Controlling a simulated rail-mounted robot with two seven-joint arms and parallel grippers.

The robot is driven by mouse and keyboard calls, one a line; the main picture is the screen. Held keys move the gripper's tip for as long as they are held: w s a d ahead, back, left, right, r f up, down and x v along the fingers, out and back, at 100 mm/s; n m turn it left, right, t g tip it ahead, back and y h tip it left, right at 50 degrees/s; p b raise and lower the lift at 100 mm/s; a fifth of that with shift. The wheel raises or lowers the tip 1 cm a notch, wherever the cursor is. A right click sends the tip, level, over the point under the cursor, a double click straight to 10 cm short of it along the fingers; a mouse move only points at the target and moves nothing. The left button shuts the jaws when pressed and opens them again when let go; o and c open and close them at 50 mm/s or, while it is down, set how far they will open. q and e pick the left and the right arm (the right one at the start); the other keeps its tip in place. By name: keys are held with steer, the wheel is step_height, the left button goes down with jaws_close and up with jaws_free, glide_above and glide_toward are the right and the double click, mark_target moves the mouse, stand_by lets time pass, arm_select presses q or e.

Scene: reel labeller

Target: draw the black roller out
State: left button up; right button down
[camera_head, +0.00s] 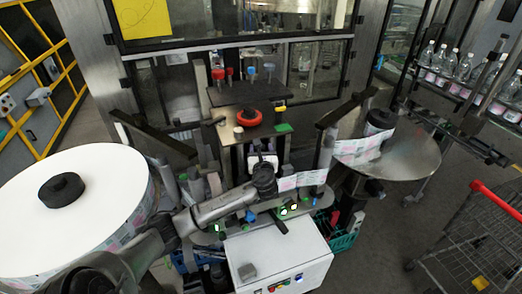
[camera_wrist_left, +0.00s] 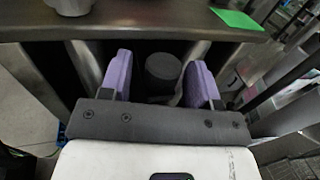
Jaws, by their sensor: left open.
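The black roller (camera_wrist_left: 163,68) is an upright dark cylinder with a rounded top in the left wrist view. My left gripper (camera_wrist_left: 162,82) has two purple finger pads, one on each side of the roller with visible gaps. The gripper is open; whether the pads are level in depth with the roller I cannot tell. The roller's lower part is hidden behind the gripper's dark crossbar. In the head view my left gripper (camera_head: 262,156) is in front of the machine's middle, below the upper plate, and I cannot make out the roller there. My right gripper is not in view.
A metal plate edge (camera_wrist_left: 150,24) runs just above the fingers. A large white label reel (camera_head: 100,190) stands at left, and a round metal disc (camera_head: 405,155) at right. A white control box (camera_head: 280,258) is below my arm. A red-handled cart (camera_head: 480,225) stands at right.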

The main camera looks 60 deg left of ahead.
arm_select(q)
steer(key=c, duration=0.6)
jaws_close()
steer(key=shift+d+r, duration=0.1)
steer(key=shift+d, duration=0.05)
steer(key=d+p, duration=0.3)
steer(key=s+d+p, duration=0.1)
steer(key=d+p, duration=0.1)
steer(key=shift+d, duration=0.25)
